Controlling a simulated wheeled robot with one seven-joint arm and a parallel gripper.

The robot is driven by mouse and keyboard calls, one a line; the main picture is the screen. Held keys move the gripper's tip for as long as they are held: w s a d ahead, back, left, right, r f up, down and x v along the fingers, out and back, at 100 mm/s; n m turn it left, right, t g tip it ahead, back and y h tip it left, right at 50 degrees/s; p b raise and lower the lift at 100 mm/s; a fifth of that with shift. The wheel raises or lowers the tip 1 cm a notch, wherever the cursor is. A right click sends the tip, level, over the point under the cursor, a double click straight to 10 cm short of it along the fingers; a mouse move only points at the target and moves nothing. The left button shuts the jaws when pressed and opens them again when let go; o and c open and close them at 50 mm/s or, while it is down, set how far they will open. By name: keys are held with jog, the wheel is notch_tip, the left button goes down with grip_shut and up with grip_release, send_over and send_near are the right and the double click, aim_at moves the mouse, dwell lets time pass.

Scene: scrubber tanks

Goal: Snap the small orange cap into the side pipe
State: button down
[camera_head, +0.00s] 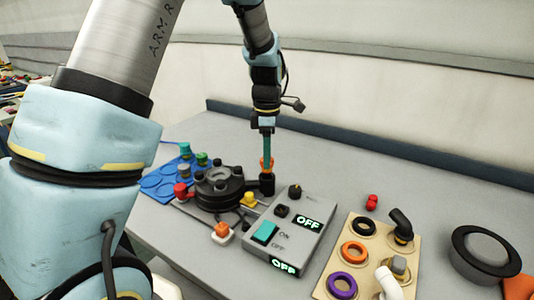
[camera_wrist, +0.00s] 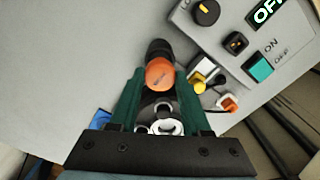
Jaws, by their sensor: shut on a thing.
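The small orange cap (camera_wrist: 160,73) is between the tips of my gripper's green fingers (camera_wrist: 160,82); my gripper is shut on it. In the head view my gripper (camera_head: 267,153) points down with the orange cap (camera_head: 267,164) at its tips. The black side pipe (camera_head: 267,184) stands upright right below the cap, beside the round black tank lid (camera_head: 219,186). In the wrist view the dark pipe (camera_wrist: 158,47) shows just beyond the cap. I cannot tell whether the cap touches the pipe or sits in it.
A grey control box (camera_head: 290,230) reading OFF stands close on the right. A blue tray (camera_head: 165,180) with coloured caps lies left. A beige board (camera_head: 370,240) with rings and pipe fittings lies further right, near a large black ring (camera_head: 480,254). A yellow fitting (camera_head: 249,199) is near the pipe.

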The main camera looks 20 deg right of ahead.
jog(key=shift+f, duration=0.3)
dwell(0.4)
jog(key=shift+f, duration=0.25)
jog(key=shift+f, duration=1.3)
dwell(2.4)
grip_release()
dwell(0.4)
jog(key=shift+r, duration=0.1)
dwell(0.4)
jog(key=shift+r+p, duration=2.85)
jog(key=shift+r, duration=0.6)
